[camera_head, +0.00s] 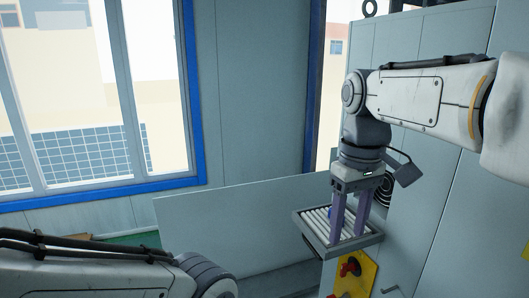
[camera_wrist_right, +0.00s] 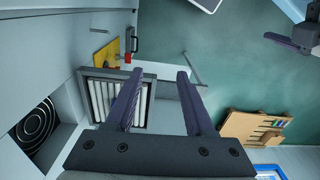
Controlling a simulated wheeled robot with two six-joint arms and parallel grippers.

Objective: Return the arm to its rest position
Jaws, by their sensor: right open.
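My right arm (camera_head: 425,95) reaches in from the right in the head view. Its gripper (camera_head: 348,236) points down at a slatted tray (camera_head: 370,242) on the panel fixture, its two purple fingers apart. In the right wrist view the right gripper (camera_wrist_right: 158,74) is open, with nothing between its fingers. The slatted tray (camera_wrist_right: 112,74) shows behind the left finger there. Whether the fingers touch the tray is unclear. My left arm (camera_head: 90,275) lies along the lower left of the head view, its gripper out of that view. A dark gripper with purple fingers, apparently my left (camera_wrist_right: 290,43), shows in the right wrist view.
A yellow plate (camera_head: 362,280) with a red knob (camera_head: 349,266) sits below the tray. A dark spiral disc (camera_wrist_right: 35,135) is set in the panel. A small blue thing (camera_head: 331,211) shows at the tray. A wooden object (camera_wrist_right: 240,126) stands on the green floor (camera_wrist_right: 215,60).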

